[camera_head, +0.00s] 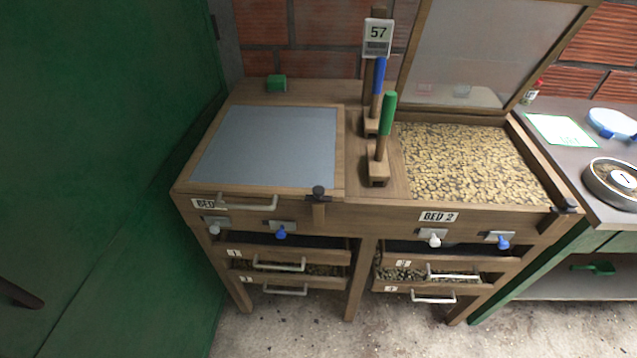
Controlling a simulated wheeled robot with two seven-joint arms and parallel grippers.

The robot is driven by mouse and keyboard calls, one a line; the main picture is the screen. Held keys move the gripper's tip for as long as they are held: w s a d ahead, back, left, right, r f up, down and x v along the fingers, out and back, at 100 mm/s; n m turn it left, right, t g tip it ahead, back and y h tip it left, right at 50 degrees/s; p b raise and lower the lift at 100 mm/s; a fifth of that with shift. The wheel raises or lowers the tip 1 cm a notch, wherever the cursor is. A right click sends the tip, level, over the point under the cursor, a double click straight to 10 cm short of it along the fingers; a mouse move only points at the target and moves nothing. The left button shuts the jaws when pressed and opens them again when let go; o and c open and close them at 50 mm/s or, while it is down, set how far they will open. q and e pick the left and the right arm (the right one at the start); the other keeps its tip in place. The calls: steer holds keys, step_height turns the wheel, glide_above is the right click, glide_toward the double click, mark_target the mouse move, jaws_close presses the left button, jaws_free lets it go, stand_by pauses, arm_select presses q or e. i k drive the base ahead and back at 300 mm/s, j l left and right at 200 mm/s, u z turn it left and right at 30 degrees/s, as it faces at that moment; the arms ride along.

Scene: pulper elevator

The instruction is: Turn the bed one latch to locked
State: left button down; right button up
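Bed one, on the left of the wooden bench, has its framed lid (265,146) with a grey-blue panel lying closed. The bed one latch (318,193) is a small black knob at the front right corner of that lid. A short brown piece hangs below it on the front rail. I cannot tell from this view whether the latch is turned to locked. The label reading "BED" (204,204) is partly covered by the pale lid handle (247,203). Neither of my grippers is in view.
Bed 2's lid (487,50) stands raised over beans (465,165); its black latch (567,206) is at the front right. Blue (379,75) and green (388,114) levers rise between the beds. Drawers (285,268) sit below. A green wall (100,150) closes the left.

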mark_target(318, 191)
steer(key=k+j+z, duration=0.5)
steer(key=z, duration=0.25)
steer(key=k+j+z, duration=0.15)
steer(key=k+z, duration=0.2)
steer(key=i, duration=0.1)
